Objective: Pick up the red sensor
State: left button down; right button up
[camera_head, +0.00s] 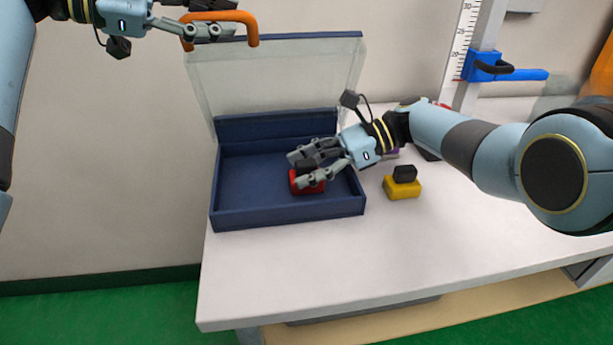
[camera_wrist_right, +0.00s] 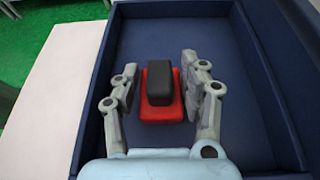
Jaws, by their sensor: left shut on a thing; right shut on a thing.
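The red sensor (camera_head: 308,187), a red base with a black block on top, is inside the open blue case (camera_head: 243,217) on the table. My right gripper (camera_head: 309,168) reaches in from the right and is shut on it; the sensor sits between the two fingers in the right wrist view (camera_wrist_right: 161,109). My left gripper (camera_head: 222,29) is shut on the orange handle (camera_head: 252,27) at the top of the raised clear lid (camera_head: 275,75). The fingers partly hide the sensor in the head view.
A yellow sensor (camera_head: 402,189) with a black top stands on the white table (camera_head: 330,265), right of the case. Something purple shows partly behind my right wrist. A scaled post with a blue slider (camera_head: 482,68) stands at the back right. The front of the table is clear.

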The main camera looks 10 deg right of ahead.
jog(key=shift+c, duration=1.2)
jog(key=shift+s+a+r, duration=0.1)
jog(key=shift+a+r, duration=0.3)
jog(key=s+a+r, duration=0.2)
jog(key=a+r, duration=0.2)
jog(key=a, duration=0.2)
jog(key=s+a+r, duration=0.3)
jog(key=a, duration=0.3)
jog(key=s+d+r, duration=0.4)
jog(key=s+d, duration=0.7)
jog(key=s, duration=0.4)
jog(key=shift+d+r, duration=0.15)
jog(key=shift+d, duration=0.1)
